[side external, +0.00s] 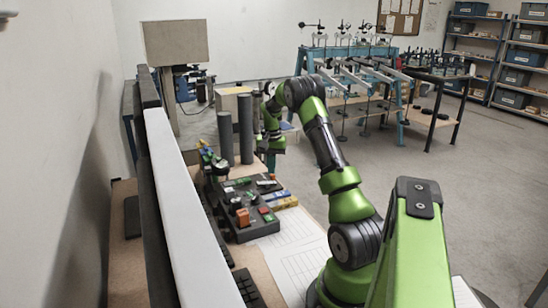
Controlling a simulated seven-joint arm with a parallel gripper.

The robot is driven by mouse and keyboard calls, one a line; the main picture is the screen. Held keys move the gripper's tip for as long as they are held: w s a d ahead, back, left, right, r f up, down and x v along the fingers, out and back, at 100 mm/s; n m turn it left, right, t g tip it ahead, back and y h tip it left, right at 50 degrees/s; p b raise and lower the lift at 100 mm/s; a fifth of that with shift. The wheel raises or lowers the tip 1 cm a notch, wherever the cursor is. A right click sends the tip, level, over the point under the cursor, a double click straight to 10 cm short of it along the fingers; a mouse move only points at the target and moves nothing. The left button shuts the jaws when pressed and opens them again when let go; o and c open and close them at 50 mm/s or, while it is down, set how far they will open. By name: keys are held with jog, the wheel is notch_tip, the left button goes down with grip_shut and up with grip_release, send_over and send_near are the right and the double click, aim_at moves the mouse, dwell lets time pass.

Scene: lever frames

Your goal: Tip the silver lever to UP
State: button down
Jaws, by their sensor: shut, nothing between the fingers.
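I cannot clearly make out the silver lever in this view; it is too small or hidden. A dark control box (238,192) with small coloured parts lies on the bench at the centre left. An orange-red block or knob (243,217) stands at its near end. My gripper (271,162) points down beyond the far right end of the box, beside two dark upright cylinders. It is small in the picture and shut, with nothing seen in it. I cannot tell whether it touches anything.
Two dark cylinders (245,129) stand close to the left of my gripper. A long white-topped partition (185,215) runs along the left of the bench. White gridded sheets (290,240) lie flat to the right of the box. A keyboard (247,289) lies at the near edge.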

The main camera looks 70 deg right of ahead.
aim_at(272, 182)
jog(key=shift+r, duration=1.9)
